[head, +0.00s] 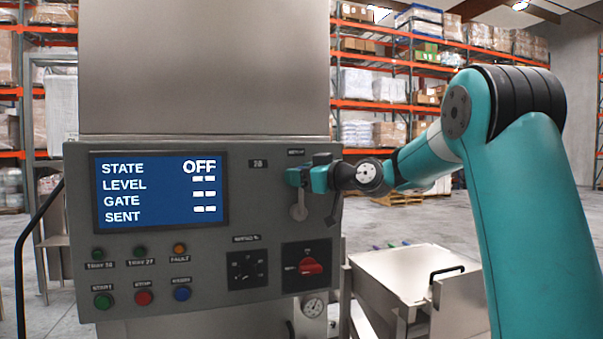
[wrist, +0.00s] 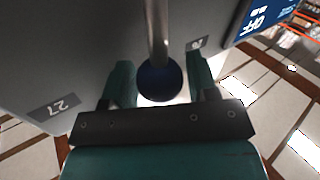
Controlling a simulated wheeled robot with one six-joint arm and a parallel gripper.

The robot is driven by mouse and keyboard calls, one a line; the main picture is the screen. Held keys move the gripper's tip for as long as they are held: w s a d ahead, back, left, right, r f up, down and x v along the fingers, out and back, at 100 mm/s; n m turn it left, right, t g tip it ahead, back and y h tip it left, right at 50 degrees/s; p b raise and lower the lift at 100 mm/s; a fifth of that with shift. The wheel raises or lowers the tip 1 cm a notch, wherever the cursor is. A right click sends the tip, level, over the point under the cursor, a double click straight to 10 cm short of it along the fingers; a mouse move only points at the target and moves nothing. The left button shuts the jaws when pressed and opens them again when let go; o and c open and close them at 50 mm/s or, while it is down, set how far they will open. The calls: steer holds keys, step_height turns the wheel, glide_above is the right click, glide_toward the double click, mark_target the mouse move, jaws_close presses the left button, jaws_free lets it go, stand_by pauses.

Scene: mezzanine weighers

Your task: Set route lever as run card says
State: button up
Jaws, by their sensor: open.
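The route lever shows in the wrist view as a metal rod with a dark blue ball knob (wrist: 160,84). In the head view its grey pivot (head: 298,212) is on the panel, with the upper part hidden by my gripper (head: 303,178). My gripper in the wrist view (wrist: 162,80) is open, one finger on each side of the knob; contact cannot be told. A label reading 27 (wrist: 55,106) is at left in the wrist view. Another label (head: 258,163), seemingly 28, is left of the lever in the head view. No run card is readable.
The panel's screen (head: 158,190) reads STATE OFF, with dashes for LEVEL, GATE and SENT. Below are lamps, push buttons (head: 143,298), a black dial (head: 247,270) and a red rotary switch (head: 311,266). A steel bin (head: 390,275) stands to the right.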

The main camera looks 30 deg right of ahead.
steer(key=c, duration=1)
steer(key=a+n+b, duration=0.1)
steer(key=a+n+g+b, duration=0.1)
steer(key=b, duration=0.1)
steer(key=w+a+f+n+g+h+b, duration=0.1)
steer(key=b, duration=0.1)
steer(key=shift+a, duration=0.15)
steer(key=shift+w+a+f+n+g+h+b, duration=0.15)
steer(key=shift+a+f+n+g+h+b, duration=0.15)
steer(key=shift+a+n+b, duration=0.35)
steer(key=shift+w+a+f+n+g+h+b, duration=0.15)
steer(key=shift+a+n+g+h+b, duration=0.25)
steer(key=shift+b, duration=0.4)
steer(key=o, duration=1)
steer(key=shift+a, duration=0.1)
steer(key=shift+s, duration=0.1)
steer(key=b+v, duration=0.4)
steer(key=v, duration=1.3)
steer(key=shift+s, duration=0.15)
